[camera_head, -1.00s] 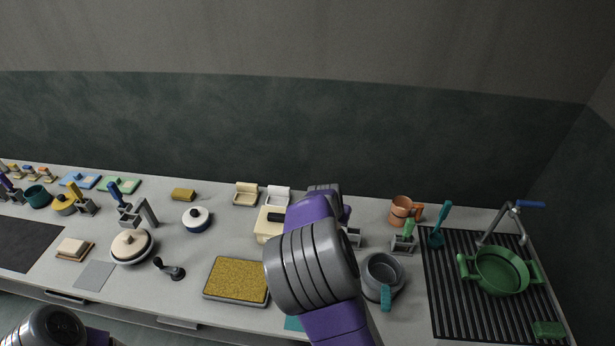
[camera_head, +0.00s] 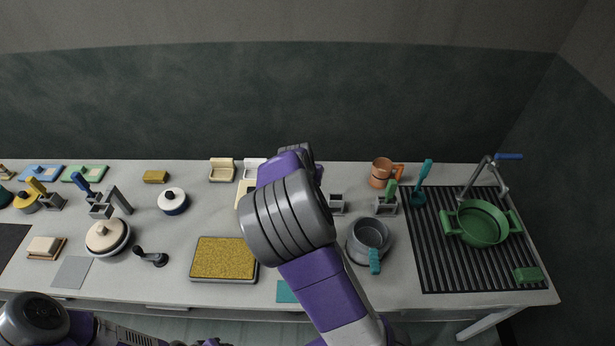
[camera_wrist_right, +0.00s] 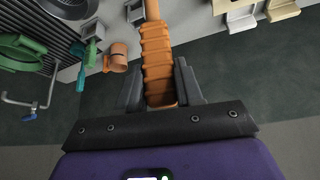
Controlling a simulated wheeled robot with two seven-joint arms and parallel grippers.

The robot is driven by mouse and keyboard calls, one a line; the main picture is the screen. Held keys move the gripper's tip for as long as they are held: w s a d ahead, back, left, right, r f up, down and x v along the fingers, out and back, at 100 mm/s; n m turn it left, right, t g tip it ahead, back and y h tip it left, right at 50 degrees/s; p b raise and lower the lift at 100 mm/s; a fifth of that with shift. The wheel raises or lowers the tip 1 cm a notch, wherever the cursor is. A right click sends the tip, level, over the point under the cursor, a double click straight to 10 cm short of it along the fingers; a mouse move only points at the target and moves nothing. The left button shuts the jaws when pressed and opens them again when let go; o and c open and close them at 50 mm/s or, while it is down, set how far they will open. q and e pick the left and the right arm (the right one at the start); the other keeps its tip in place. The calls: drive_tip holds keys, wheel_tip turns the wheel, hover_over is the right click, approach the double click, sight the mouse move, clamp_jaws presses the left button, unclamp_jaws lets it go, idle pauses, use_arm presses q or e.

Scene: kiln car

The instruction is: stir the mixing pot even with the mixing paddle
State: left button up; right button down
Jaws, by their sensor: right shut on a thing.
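My right gripper (camera_wrist_right: 160,88) is shut on an orange ribbed handle (camera_wrist_right: 157,55), which I take for the mixing paddle. The handle lies between both fingers; the tool's far end runs out of the top of the right wrist view. In the head view my right forearm hides the gripper and the tool. A grey round pot (camera_head: 370,234) with a teal handle stands on the counter right of my forearm, likely the mixing pot. Its contents cannot be made out. The gripper appears apart from it. My left arm shows at the lower left, its gripper out of frame.
An empty grey holder (camera_head: 337,204) and one with a green handle (camera_head: 389,193) stand behind the pot. An orange mug (camera_head: 381,172) is farther back. A green pan (camera_head: 482,222) sits on the black ribbed rack (camera_head: 430,260) at right. A yellow-filled tray (camera_head: 224,259) lies left.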

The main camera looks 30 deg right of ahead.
wheel_tip(320, 180, down, 15)
drive_tip(key=b, duration=0.9)
drive_tip(key=shift+r, duration=0.2)
drive_tip(key=shift+w, duration=0.1)
idle(0.6)
